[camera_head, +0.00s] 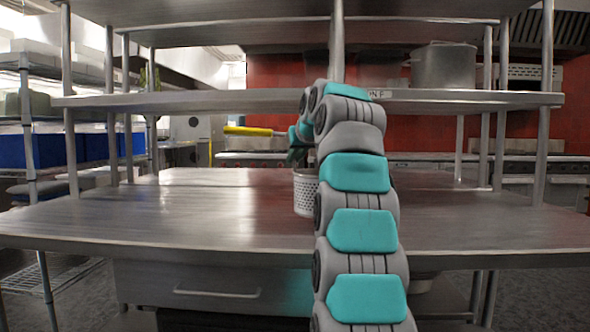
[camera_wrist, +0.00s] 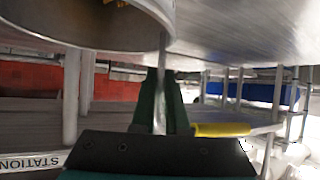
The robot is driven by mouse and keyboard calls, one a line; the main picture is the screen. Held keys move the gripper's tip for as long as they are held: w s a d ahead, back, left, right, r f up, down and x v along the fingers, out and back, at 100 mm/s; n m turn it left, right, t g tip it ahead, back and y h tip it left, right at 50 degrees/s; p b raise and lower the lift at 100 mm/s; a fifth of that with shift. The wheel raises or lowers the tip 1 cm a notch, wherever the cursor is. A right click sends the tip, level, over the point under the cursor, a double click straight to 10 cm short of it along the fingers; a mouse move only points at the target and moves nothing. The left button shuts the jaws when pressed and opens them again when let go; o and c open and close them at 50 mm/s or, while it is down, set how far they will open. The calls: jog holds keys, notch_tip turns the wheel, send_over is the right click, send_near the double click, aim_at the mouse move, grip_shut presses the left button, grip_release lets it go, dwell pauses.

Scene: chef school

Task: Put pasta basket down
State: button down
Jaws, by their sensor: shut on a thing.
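The pasta basket (camera_head: 305,194) is a perforated metal cylinder, seen in the head view over the middle of the steel table and partly hidden behind my arm. Its yellow-tipped handle (camera_head: 248,131) sticks out to the left above the tabletop. My gripper (camera_head: 298,152) is shut on the basket's handle above the basket, mostly hidden by my arm. In the wrist view, the green fingers (camera_wrist: 160,108) close around the thin metal handle, with the yellow grip (camera_wrist: 221,129) beside them and the basket's smooth side (camera_wrist: 100,28) at top left. I cannot tell whether the basket touches the table.
The steel table (camera_head: 170,215) has wide bare room left and right of the basket. An upper shelf (camera_head: 220,101) runs above it and carries a large pot (camera_head: 444,66) at right. Metal posts stand at the table's sides. A rack with blue bins (camera_head: 50,148) is at left.

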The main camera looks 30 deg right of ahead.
aim_at(295, 169)
jog(key=shift+f+b, duration=0.4)
jog(key=shift+f, duration=1.3)
jog(key=shift+f, duration=0.15)
jog(key=c, duration=0.9)
grip_release()
jog(key=shift+r, duration=0.25)
jog(key=v, duration=1.2)
jog(key=shift+s+a+f+b, duration=0.1)
jog(key=shift+f+b, duration=0.05)
jog(key=shift+b, duration=0.2)
